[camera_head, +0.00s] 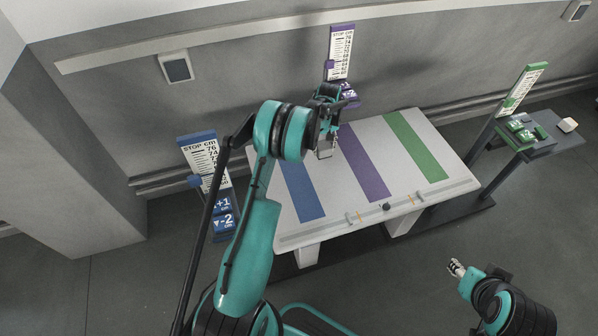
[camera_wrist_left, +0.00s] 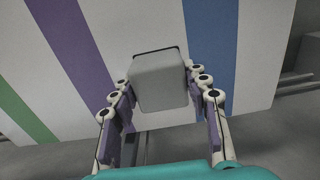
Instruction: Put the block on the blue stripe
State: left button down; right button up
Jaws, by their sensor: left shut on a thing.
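The pale grey block (camera_wrist_left: 160,80) sits between the fingers of my left gripper (camera_wrist_left: 163,100) in the left wrist view. In the head view my left gripper (camera_head: 326,146) is shut on it over the white table (camera_head: 330,220), between the blue stripe (camera_head: 300,188) and the purple stripe (camera_head: 362,165). The blue stripe also shows right of the block in the left wrist view (camera_wrist_left: 210,50). I cannot tell how high the block is held. My right gripper (camera_head: 456,268) is low at the right, away from the table; its finger gap is too small to judge.
A green stripe (camera_head: 416,145) runs along the table's right side. Stop signs with buttons stand around it: blue (camera_head: 200,160), purple (camera_head: 340,55) and green (camera_head: 522,90). A small pale object (camera_head: 567,124) lies on the dark right stand. A rail with a dark knob (camera_head: 386,207) lines the front edge.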

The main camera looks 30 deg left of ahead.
pick_arm(q)
jog(key=b, duration=0.4)
send_over(300, 187)
notch_tip(300, 187, down, 7)
jog(key=shift+w+f, duration=0.1)
jog(key=shift+f+b, duration=0.6)
jog(key=shift+f, duration=1.3)
jog(key=shift+f, duration=0.15)
jog(key=c, duration=0.8)
grip_release()
